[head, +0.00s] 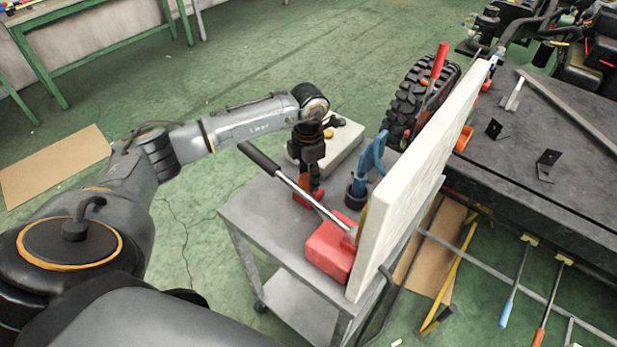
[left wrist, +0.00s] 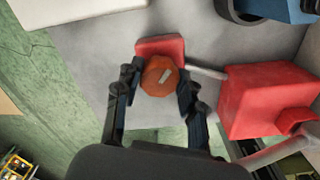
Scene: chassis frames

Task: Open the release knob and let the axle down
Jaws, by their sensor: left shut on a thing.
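The release knob (left wrist: 160,78) is an orange-red, many-sided knob with a pale mark on its face, in front of a small red block (left wrist: 160,47). My left gripper (head: 308,178) reaches down over the cart, and its two fingers are closed around the knob's sides. A rod joins the small block to a larger red pump body (left wrist: 268,100); this body also shows in the head view (head: 328,252), with a long black-gripped lever (head: 310,197) rising from it. The axle cannot be made out. My right gripper is not in view.
A tall white panel (head: 415,180) stands at the cart's right edge. The grey cart top (head: 262,225) also holds a blue tool (head: 368,162) and a pale box (head: 345,145). A tyre (head: 405,100) stands behind, beside a dark workbench (head: 560,140). Green floor is open at left.

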